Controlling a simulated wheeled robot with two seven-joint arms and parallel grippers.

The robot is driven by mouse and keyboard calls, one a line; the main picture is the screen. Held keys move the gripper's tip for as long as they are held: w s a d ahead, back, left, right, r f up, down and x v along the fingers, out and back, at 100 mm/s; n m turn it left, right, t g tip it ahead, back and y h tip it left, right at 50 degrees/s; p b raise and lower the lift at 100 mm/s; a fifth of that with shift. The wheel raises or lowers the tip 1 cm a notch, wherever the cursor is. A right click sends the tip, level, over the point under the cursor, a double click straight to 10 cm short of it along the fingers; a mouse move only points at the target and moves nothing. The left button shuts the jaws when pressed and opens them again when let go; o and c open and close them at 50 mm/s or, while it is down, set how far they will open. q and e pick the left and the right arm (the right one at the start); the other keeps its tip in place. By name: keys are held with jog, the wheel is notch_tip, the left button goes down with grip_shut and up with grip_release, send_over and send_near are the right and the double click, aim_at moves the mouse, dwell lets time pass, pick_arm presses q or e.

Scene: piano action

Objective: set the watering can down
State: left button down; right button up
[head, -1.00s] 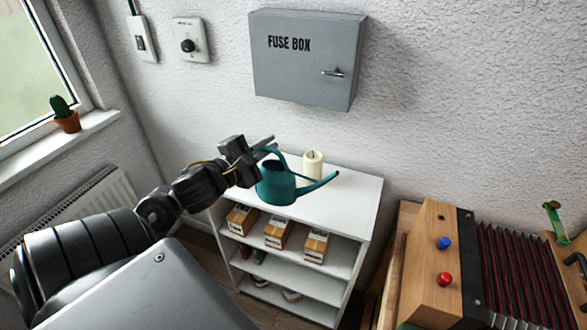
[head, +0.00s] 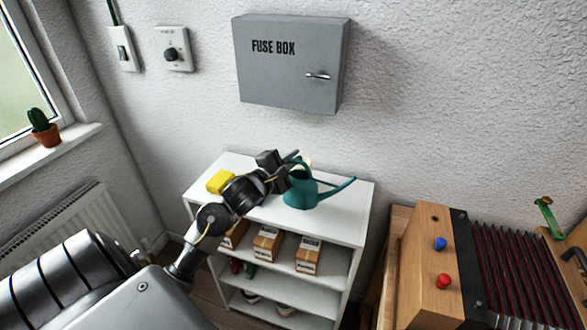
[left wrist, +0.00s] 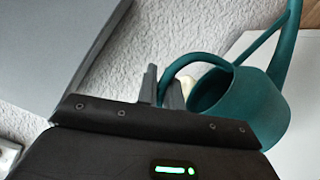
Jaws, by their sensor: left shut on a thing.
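The teal watering can (head: 302,193) is over the white top of the shelf unit (head: 345,211), upright, with its spout pointing right. My left gripper (head: 287,167) is shut on the can's handle, from the left side. In the left wrist view the fingers (left wrist: 161,88) close on the handle loop, and the can (left wrist: 248,105) fills the right side, its open mouth visible. I cannot tell whether its base touches the shelf top. My right gripper is not in view.
A cream candle (head: 305,163) stands just behind the can, mostly hidden. A yellow block (head: 220,181) lies at the left of the shelf top. The top's right end is clear. A grey fuse box (head: 290,65) hangs above. An accordion (head: 450,255) stands at the right.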

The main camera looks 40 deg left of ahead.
aim_at(294, 173)
pick_arm(q)
jog(key=shift+w+f, duration=0.15)
jog(key=shift+f, duration=1.6)
jog(key=c, duration=1.5)
grip_release()
jog(key=shift+c, duration=0.2)
jog(key=s+b, duration=0.1)
jog(key=s, duration=1.1)
